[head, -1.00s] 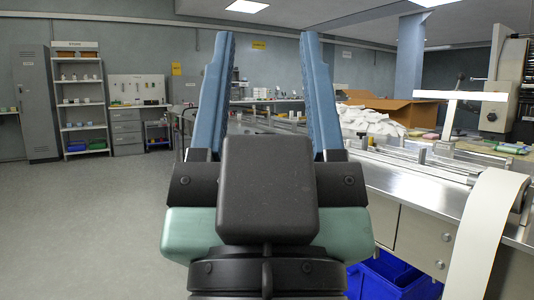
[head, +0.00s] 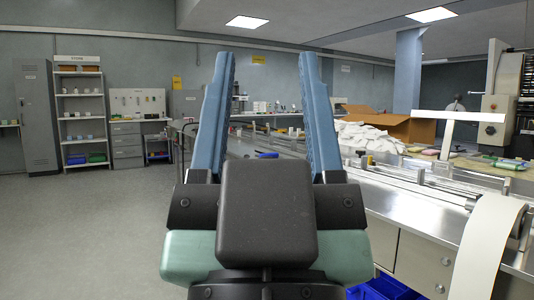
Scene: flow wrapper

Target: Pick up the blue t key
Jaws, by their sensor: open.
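My gripper (head: 268,58) points away from me in the middle of the head view. Its two blue fingers stand wide apart with nothing between them. A small blue object (head: 266,155) lies on the long metal bench beyond, seen through the gap between the fingers, just above the dark gripper body. It may be the blue t key, but it is too small and partly hidden to tell its shape. The gripper body hides the bench part below it.
The metal bench (head: 420,207) with rails runs along the right. A white pile (head: 368,137) and a cardboard box (head: 390,125) stand on it. A pale strip (head: 478,255) hangs over its front edge. A blue bin (head: 385,288) is underneath. Open floor (head: 90,235) lies left.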

